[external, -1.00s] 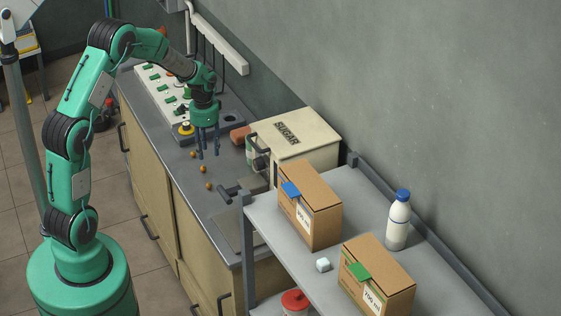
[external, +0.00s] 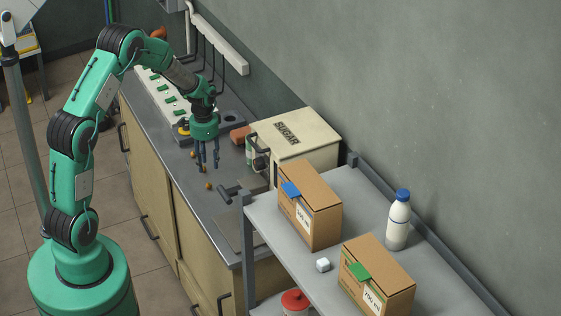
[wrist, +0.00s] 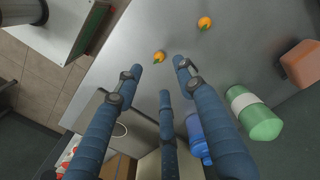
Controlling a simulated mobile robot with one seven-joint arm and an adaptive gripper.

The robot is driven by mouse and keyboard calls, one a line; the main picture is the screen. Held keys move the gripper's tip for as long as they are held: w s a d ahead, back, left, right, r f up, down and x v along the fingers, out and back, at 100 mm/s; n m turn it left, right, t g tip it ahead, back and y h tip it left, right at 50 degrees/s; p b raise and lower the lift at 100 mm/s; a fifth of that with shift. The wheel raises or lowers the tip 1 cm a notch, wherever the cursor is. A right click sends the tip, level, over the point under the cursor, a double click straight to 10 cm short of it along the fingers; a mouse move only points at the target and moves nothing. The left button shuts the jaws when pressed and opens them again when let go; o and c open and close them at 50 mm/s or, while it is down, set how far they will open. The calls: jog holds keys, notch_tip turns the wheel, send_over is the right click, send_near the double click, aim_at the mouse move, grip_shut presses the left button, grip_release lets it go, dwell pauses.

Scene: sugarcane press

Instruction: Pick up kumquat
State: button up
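Small orange kumquats lie on the grey counter. In the wrist view one kumquat (wrist: 159,57) lies just beyond the fingertips and another (wrist: 205,23) lies farther off, both with small green bits. My gripper (wrist: 158,78) has three blue fingers, spread apart and empty, pointing down over the counter. I cannot tell the exact gap between fingertips and counter.
A cream sugar box (external: 300,138) stands right of my gripper. A green-and-white container (wrist: 252,112) and a reddish block (wrist: 301,64) lie to the right in the wrist view. A shelf (external: 277,238) with cartons and a bottle (external: 398,222) stands nearer the camera.

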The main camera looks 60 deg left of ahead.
aim_at(209, 185)
jog(key=shift+f, duration=1.95)
jog(key=shift+f, duration=0.1)
jog(key=shift+d+f+b, duration=0.1)
jog(key=shift+f+b, duration=0.75)
jog(key=shift+f, duration=1.65)
jog(key=shift+c, duration=0.5)
jog(key=c, duration=0.7)
